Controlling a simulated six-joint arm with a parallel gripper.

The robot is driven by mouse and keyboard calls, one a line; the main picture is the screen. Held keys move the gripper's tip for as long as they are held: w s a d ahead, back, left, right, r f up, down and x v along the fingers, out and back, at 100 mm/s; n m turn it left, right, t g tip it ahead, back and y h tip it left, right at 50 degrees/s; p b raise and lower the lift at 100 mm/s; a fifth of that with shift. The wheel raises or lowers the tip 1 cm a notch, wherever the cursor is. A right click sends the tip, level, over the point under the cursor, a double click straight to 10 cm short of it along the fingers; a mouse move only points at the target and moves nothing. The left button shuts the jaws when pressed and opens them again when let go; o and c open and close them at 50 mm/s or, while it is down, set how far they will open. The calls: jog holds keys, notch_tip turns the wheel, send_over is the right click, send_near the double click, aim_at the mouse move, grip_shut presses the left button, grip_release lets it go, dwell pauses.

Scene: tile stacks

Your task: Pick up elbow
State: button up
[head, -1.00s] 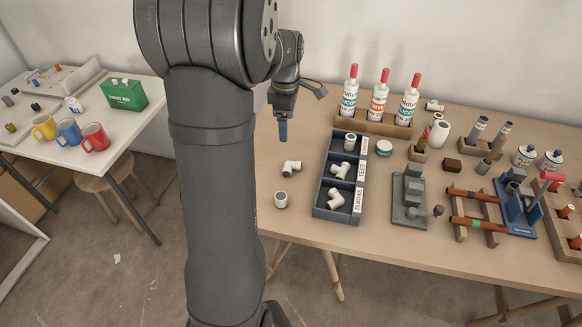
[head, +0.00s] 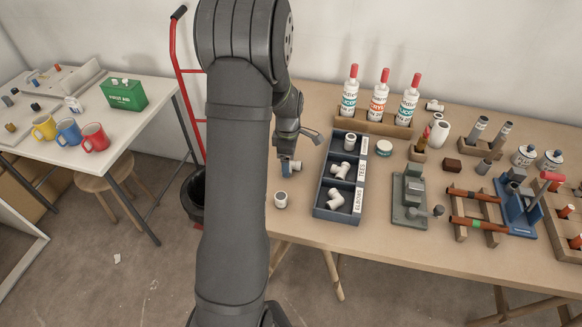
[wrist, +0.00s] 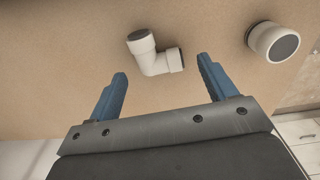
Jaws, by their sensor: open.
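A white elbow fitting (wrist: 153,56) lies on the tan workbench, just beyond and between the fingertips in the wrist view. In the head view the elbow (head: 297,167) is partly hidden by my gripper (head: 287,167), which is low over it. In the wrist view my gripper (wrist: 162,78) has its two blue fingers spread apart with nothing held between them. I cannot tell whether a finger touches the elbow. Another elbow (head: 336,199) sits in the front compartment of the dark tray (head: 316,205), labelled "ELBOWS".
A short white coupling (head: 281,200) stands near the elbow and also shows in the wrist view (wrist: 273,43). The tray's other compartments hold a tee (head: 341,171) and a coupling (head: 349,142). A green vise (head: 409,205) stands right of the tray. The bench's front edge is close.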

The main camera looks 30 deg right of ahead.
notch_tip(320, 180, down, 2)
jog(key=shift+c, duration=0.3)
jog(key=c, duration=1)
